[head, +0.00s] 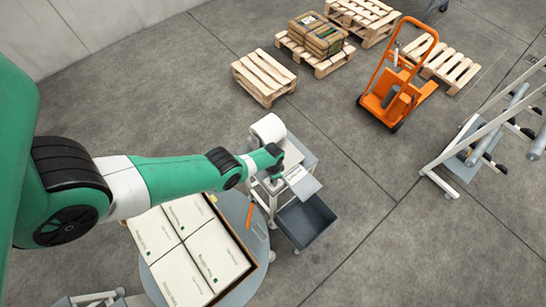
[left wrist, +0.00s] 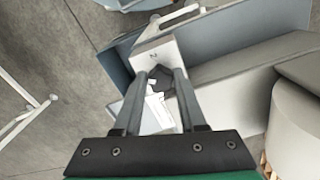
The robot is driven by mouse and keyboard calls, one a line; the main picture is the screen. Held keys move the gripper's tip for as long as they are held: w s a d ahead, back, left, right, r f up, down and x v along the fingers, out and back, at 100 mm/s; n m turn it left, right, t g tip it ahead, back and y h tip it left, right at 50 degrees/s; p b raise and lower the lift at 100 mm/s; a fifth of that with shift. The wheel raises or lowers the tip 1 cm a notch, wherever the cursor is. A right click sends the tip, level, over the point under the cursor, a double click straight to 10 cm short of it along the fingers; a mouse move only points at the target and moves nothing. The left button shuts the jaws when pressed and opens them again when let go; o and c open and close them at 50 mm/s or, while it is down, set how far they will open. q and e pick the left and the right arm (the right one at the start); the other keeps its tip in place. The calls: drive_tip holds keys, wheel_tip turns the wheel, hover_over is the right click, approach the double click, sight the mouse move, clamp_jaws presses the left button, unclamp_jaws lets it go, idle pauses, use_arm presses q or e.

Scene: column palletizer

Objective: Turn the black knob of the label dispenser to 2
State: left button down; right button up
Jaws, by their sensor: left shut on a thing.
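The label dispenser stands on a small grey cart, with a white label roll (head: 268,128) at its back and a pale plate (head: 302,183) in front. My left gripper (head: 274,175) reaches over it from the left and hides the knob in the head view. In the left wrist view, the gripper's fingers (left wrist: 160,78) are closed on the black knob (left wrist: 161,80), one on each side. A white panel (left wrist: 154,53) with a dark mark, like a sideways 2 or an N, shows just past the knob. The pointer's direction is unclear. My right gripper is not in view.
A dark grey bin (head: 306,222) hangs beside the cart. White boxes (head: 186,240) lie on a round table at the cart's left. An orange hand truck (head: 395,85), wooden pallets (head: 264,77) and a white rack (head: 470,140) stand apart. The floor between is clear.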

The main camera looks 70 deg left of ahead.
use_arm(q)
drive_tip(key=m, duration=0.5)
drive_tip(key=shift+a+m, duration=0.1)
drive_tip(key=shift+m, duration=0.2)
drive_tip(key=m, duration=0.5)
drive_tip(key=shift+a+m, duration=0.1)
drive_tip(key=shift+m, duration=0.2)
drive_tip(key=shift+c, duration=2.3)
unclamp_jaws()
